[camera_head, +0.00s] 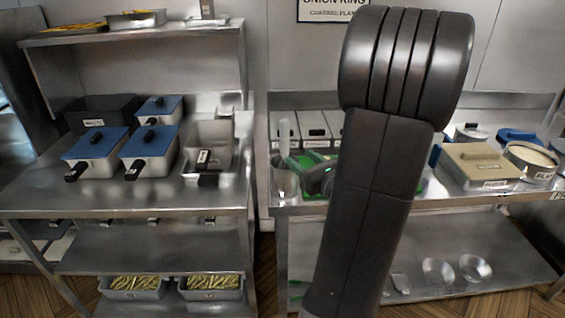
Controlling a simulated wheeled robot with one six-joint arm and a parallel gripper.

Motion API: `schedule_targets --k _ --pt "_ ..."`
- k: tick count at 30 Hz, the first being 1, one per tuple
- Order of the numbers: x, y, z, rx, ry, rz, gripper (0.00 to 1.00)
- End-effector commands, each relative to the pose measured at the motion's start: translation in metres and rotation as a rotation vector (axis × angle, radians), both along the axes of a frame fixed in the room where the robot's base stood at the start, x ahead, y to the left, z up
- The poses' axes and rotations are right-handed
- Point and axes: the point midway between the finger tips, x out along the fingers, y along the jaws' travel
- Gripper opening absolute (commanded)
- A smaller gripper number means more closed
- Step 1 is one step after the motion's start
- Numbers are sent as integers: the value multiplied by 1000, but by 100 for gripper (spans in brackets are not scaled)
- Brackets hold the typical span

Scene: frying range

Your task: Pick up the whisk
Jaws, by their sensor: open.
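I cannot make out a whisk for certain in the head view. A steel cylindrical container (285,181) stands at the left end of the right-hand counter, and its contents are too small to tell. A bright green item (318,160) lies behind the gripper, mostly covered.
White labelled bins (312,127) stand behind the gripper. A beige-lidded pan (480,165) and a round tub (532,160) sit at right. The left steel counter (110,198) holds blue-lidded pans (150,145). A narrow floor gap separates the counters. Steel bowls (438,270) lie on the lower shelf.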

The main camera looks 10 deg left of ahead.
Motion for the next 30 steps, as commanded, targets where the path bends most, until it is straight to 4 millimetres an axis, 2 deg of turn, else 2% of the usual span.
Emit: schedule_targets --k 1,6,14,24,30 --pt "6 8 1 0 1 6 50" --pt "24 26 1 -1 0 4 50" --pt "34 36 2 -1 1 2 50" --pt "69 64 7 -1 0 4 50" --pt "71 66 6 -2 -1 2 50"
